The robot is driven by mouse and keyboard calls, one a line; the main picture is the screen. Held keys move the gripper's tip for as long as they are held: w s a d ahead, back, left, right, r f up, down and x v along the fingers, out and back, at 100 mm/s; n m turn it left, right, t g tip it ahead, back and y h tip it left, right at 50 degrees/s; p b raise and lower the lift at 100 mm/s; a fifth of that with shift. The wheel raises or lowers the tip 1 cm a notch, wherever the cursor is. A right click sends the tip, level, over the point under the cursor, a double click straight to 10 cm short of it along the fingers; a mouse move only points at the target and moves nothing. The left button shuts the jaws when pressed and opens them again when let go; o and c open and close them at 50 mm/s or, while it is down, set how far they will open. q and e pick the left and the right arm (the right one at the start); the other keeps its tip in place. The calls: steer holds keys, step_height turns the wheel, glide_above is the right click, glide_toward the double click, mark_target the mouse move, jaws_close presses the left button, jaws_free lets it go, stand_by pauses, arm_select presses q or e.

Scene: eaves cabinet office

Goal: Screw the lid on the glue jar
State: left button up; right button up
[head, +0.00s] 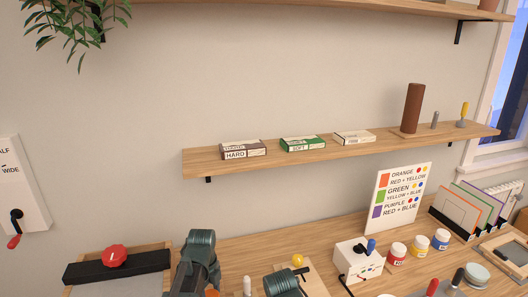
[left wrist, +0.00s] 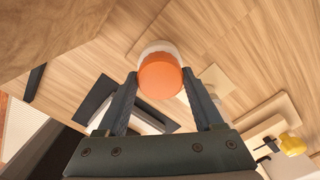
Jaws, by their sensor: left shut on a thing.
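An orange lid (left wrist: 160,80) sits between the fingertips of my left gripper (left wrist: 159,74), which is shut on it. A pale, whitish round rim (left wrist: 157,47) shows just beyond the lid, probably the glue jar. I cannot tell whether the lid is seated on it or held above it. In the head view, a bit of orange (head: 212,293) shows at the bottom edge beside my left arm. My left fingertips are not clear there. The fingers of my right gripper are not in view.
On the wooden bench stand a white box with a blue knob (head: 352,266), red (head: 397,254), yellow (head: 420,246) and blue (head: 440,239) paint jars, and a colour-mixing sign (head: 402,197). A yellow ball (head: 297,260) is near my arm. A wall shelf (head: 300,156) runs above.

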arm_select(q)
steer(key=m, duration=0.6)
steer(key=o, duration=1.6)
steer(key=n, duration=1.7)
steer(key=shift+n, duration=0.3)
steer(key=n, duration=0.6)
